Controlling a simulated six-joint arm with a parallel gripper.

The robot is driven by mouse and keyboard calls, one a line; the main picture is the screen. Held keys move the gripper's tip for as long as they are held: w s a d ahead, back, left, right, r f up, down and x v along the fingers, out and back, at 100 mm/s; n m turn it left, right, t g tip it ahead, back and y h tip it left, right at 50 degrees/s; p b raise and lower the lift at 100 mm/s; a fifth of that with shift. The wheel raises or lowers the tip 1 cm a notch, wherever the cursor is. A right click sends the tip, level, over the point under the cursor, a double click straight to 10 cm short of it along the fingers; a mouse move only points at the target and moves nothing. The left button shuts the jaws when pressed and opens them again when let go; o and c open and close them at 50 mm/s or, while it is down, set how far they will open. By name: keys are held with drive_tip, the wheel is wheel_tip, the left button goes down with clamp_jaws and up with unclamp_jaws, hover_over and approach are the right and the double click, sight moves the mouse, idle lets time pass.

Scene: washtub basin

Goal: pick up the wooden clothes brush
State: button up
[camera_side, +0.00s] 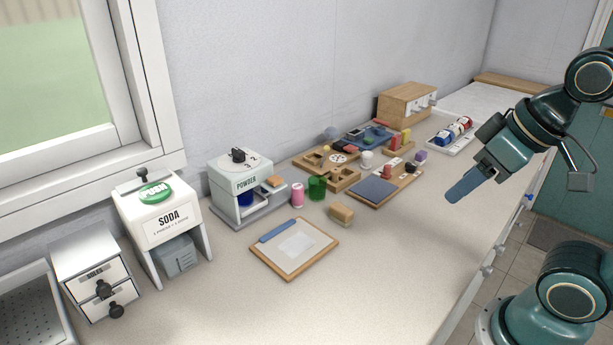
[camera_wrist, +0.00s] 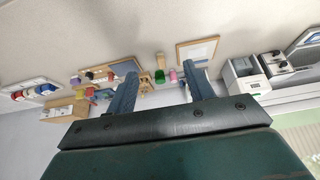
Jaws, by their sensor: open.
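The wooden clothes brush looks to be the small tan block (camera_side: 340,214) lying on the counter, right of the green cup and behind the clipboard. In the wrist view a small tan piece (camera_wrist: 161,60) beside the green cup looks like the same brush. My gripper (camera_side: 463,188) is raised above the counter, well to the right of the brush and apart from it. In the wrist view its two blue fingers (camera_wrist: 160,72) are spread with nothing held. The brush's bristles are too small to make out.
A green cup (camera_side: 317,188) and pink spool (camera_side: 297,194) stand close to the brush. A clipboard (camera_side: 292,268) lies in front, and a board with a blue pad (camera_side: 376,190) behind right. The powder dispenser (camera_side: 239,184) stands left. The counter's front right is bare.

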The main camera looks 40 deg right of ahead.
drive_tip(key=o, duration=0.5)
drive_tip(key=shift+w, duration=0.1)
drive_tip(key=m+g, duration=0.6)
drive_tip(key=m, duration=1.3)
hover_over(342, 208)
wheel_tip(342, 208, down, 7)
drive_tip(key=shift+r+n, duration=0.1)
drive_tip(key=shift+n, duration=0.2)
drive_tip(key=shift+f, duration=4.3)
